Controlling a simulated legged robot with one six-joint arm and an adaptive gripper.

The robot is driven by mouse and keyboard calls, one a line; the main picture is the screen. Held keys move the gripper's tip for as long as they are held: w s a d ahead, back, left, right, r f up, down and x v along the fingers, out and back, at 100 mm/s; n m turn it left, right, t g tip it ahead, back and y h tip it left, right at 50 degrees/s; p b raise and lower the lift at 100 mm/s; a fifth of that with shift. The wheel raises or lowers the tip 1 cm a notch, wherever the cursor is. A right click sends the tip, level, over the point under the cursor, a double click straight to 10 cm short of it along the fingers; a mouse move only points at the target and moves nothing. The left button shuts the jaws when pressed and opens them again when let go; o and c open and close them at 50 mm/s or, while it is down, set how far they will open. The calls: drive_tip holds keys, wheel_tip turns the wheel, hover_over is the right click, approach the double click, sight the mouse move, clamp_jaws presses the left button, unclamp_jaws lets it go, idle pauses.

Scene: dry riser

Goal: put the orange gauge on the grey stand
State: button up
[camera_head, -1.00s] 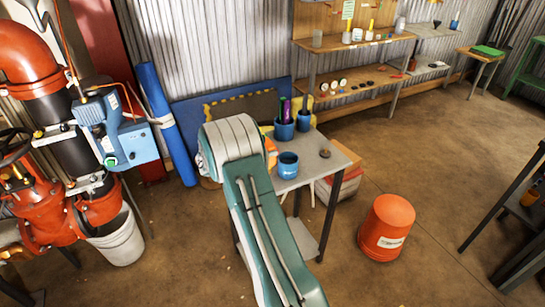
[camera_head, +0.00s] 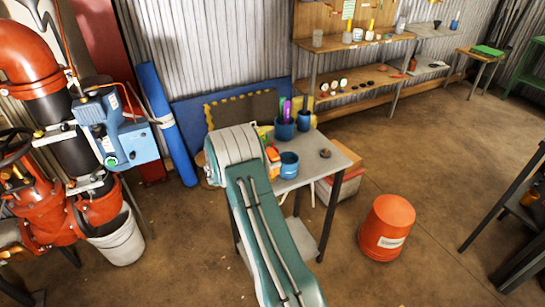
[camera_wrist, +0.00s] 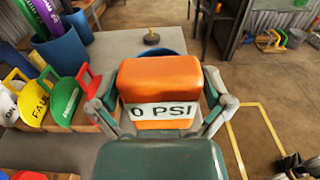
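The orange gauge (camera_wrist: 160,75), a blocky orange piece with a white "0 PSI" label, sits between the two fingers of my gripper (camera_wrist: 160,108) in the wrist view. The fingers press against its left and right sides. In the head view the orange gauge (camera_head: 272,154) shows just right of my arm's end, which hides most of my gripper. A small grey-topped table (camera_head: 335,158) stands beyond it; this may be the grey stand, but I cannot tell for certain. Its top (camera_wrist: 112,42) also shows behind the gauge in the wrist view.
Blue cups stand on the table, one empty (camera_head: 289,166) and one with markers (camera_head: 284,130). A small brown round piece (camera_head: 325,153) lies near its right. An orange bucket (camera_head: 386,228) stands on the floor.

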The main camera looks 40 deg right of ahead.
drive_tip(key=shift+r, duration=0.15)
drive_tip(key=f+v, duration=0.1)
drive_tip(key=v, duration=1.1)
drive_tip(key=s+a+r+m+t+y, duration=0.1)
drive_tip(key=s+a+r+m+y, duration=0.3)
drive_tip(key=s+r, duration=0.25)
drive_tip(key=s+a+r+m+t+y, duration=0.1)
drive_tip(key=s+a+r+m+y, duration=0.25)
drive_tip(key=s+r, duration=0.35)
drive_tip(key=s+a+r+m+t+y, duration=0.3)
drive_tip(key=s+a+m+t+y, duration=0.1)
drive_tip(key=s+a, duration=0.4)
drive_tip(key=s+a+r+m+t+y, duration=0.3)
drive_tip(key=s+a+y, duration=0.2)
drive_tip(key=s+a, duration=0.3)
drive_tip(key=shift+s+m+t, duration=0.15)
drive_tip(key=shift+m+t, duration=0.2)
drive_tip(key=shift+t, duration=0.05)
